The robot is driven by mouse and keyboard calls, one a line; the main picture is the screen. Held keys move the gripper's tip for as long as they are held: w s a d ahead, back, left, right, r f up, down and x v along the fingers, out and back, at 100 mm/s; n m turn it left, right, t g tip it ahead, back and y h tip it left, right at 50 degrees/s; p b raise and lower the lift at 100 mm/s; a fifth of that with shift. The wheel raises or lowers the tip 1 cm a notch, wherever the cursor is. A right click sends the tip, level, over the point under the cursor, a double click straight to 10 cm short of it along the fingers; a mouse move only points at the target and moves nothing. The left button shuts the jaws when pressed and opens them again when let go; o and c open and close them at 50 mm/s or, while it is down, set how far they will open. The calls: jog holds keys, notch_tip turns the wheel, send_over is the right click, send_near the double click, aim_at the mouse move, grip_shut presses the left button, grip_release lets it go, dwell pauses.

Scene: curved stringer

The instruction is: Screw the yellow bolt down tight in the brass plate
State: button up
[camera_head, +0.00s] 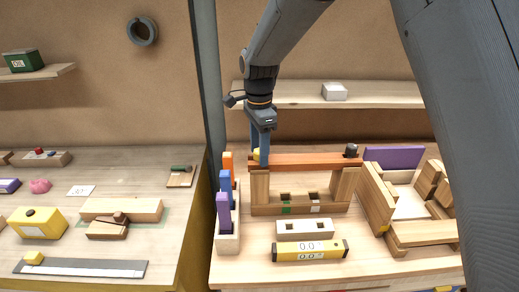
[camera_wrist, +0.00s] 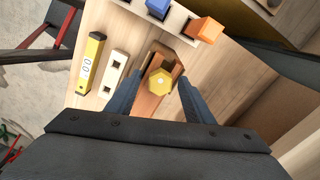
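The yellow bolt (camera_head: 257,154) is at the left end of a reddish wooden beam (camera_head: 305,161). In the wrist view its six-sided head (camera_wrist: 161,82) is seen from above. My gripper (camera_head: 260,160) points down over that end, its blue fingers on either side of the bolt. In the wrist view the gripper (camera_wrist: 161,88) appears open, with narrow gaps between fingers and bolt head. I cannot make out the brass plate, nor how deep the bolt sits.
The beam rests on wooden uprights (camera_head: 346,186), with a dark knob (camera_head: 351,151) at its right end. A block with orange, blue and purple pegs (camera_head: 223,213) stands close on the left. A yellow level (camera_head: 310,250) and a pale two-hole block (camera_head: 304,229) lie in front.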

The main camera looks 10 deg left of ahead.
jog(key=shift+r, duration=0.1)
jog(key=shift+n, duration=0.5)
jog(key=n, duration=1.1)
jog(key=shift+r, duration=0.2)
jog(key=shift+r, duration=0.25)
jog(key=c, duration=1.1)
